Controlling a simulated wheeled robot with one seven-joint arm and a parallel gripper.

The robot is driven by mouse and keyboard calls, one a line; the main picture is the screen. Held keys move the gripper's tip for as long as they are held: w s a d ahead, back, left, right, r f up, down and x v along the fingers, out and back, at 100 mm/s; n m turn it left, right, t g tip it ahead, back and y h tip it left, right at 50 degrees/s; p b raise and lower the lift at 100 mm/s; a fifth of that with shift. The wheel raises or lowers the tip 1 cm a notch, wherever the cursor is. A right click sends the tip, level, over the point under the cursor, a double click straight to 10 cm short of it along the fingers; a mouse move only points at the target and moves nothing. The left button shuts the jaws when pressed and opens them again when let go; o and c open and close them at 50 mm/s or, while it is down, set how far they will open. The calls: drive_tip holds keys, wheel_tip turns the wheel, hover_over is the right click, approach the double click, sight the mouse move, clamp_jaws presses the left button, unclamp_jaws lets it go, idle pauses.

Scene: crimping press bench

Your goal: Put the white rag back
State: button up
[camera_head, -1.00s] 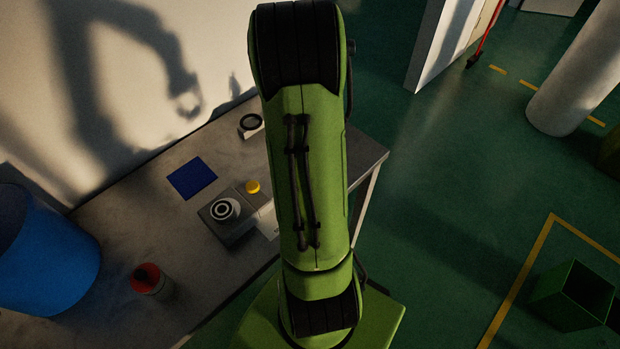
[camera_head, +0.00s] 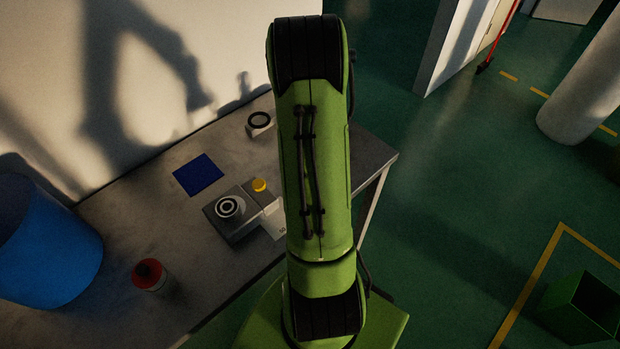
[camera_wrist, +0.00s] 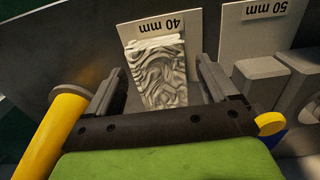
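A pale, wrinkled block-like bundle (camera_wrist: 160,78), which looks like the white rag, stands in the wrist view in front of a plate marked "40 mm" (camera_wrist: 138,32). My gripper (camera_wrist: 160,85) has its two fingers apart, one on each side of the bundle. A gap shows between the right finger and the bundle; the left finger is close to its edge, and I cannot tell whether it touches. In the head view my green arm hides the gripper and the bundle.
A plate marked "50 mm" (camera_wrist: 262,30) and grey blocks stand to the right in the wrist view; a yellow cylinder (camera_wrist: 52,135) is at left. The bench (camera_head: 120,225) holds a blue bin (camera_head: 45,245), red-topped container (camera_head: 149,274), blue square (camera_head: 198,174) and grey button box (camera_head: 232,222).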

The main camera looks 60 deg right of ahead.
wheel_tip(320, 180, up, 12)
drive_tip(key=r+p, duration=0.1)
drive_tip(key=p, duration=0.2)
drive_tip(key=w+a+r+n+t, duration=0.1)
drive_tip(key=w+a+r, duration=0.3)
drive_tip(key=a+r, duration=0.3)
drive_tip(key=s+a+r+t, duration=0.2)
drive_tip(key=s+a+r, duration=0.1)
drive_tip(key=a, duration=0.6)
drive_tip(key=s+a+r+n+t, duration=0.1)
drive_tip(key=s+a+r, duration=0.3)
drive_tip(key=a, duration=0.6)
drive_tip(key=shift+s+a+n+t, duration=0.3)
drive_tip(key=shift+s+t, duration=0.25)
drive_tip(key=shift+t, duration=0.25)
drive_tip(key=shift+d, duration=0.15)
